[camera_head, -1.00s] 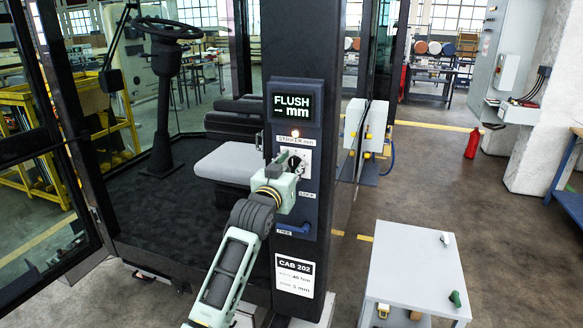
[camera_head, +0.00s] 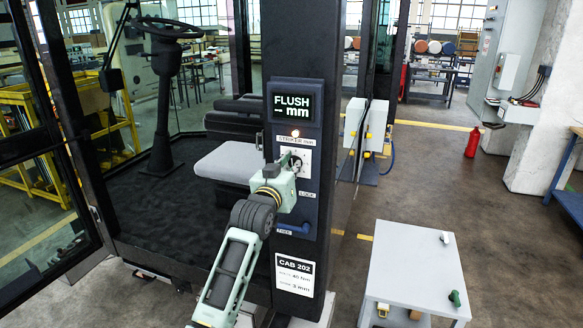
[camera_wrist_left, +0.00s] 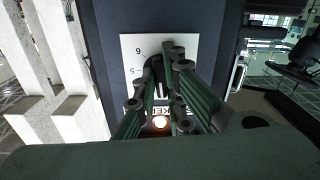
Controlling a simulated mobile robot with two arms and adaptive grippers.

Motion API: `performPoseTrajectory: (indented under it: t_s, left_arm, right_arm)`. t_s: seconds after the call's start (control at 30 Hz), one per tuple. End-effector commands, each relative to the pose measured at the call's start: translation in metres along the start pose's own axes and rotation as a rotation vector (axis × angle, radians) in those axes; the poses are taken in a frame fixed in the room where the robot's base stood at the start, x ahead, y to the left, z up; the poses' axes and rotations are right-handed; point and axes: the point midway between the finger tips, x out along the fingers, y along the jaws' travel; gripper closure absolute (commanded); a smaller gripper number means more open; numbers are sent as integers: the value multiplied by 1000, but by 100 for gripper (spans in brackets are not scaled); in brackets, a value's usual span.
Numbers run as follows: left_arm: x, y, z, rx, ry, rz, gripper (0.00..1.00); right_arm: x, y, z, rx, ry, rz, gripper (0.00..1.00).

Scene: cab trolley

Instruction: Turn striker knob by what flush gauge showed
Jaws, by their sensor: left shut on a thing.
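The striker knob (camera_wrist_left: 149,72) is a dark round knob on a white plate with printed numbers, largely hidden by my fingers. The white dial plate (camera_head: 304,166) sits on the dark cab pillar. My left gripper (camera_head: 294,170) is shut on the knob; in the left wrist view its fingers (camera_wrist_left: 165,75) close around it. A 6 and a 5 show on the plate (camera_wrist_left: 131,43). The flush display (camera_head: 292,106) above reads "FLUSH" with dashes and "mm". A small lamp (camera_head: 295,133) glows below it. My right gripper is not in view.
A blue lever (camera_head: 293,228) lies below the dial, near the FREE label, with LOCK above. A CAB 202 card (camera_head: 294,276) hangs lower. A grey trolley (camera_head: 412,255) with a green-handled item stands at right. The open cab is at left.

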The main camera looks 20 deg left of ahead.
Motion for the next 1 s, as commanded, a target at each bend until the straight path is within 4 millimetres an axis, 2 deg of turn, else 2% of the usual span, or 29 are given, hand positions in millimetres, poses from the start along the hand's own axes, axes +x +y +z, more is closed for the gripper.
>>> performPoseTrajectory:
  t_s: [0.6,1.0]
  left_arm:
    - [0,0,-1,-491,-1,0,100]
    - [0,-1,0,-659,0,0,100]
  right_arm:
    - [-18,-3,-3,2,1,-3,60]
    - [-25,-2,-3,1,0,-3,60]
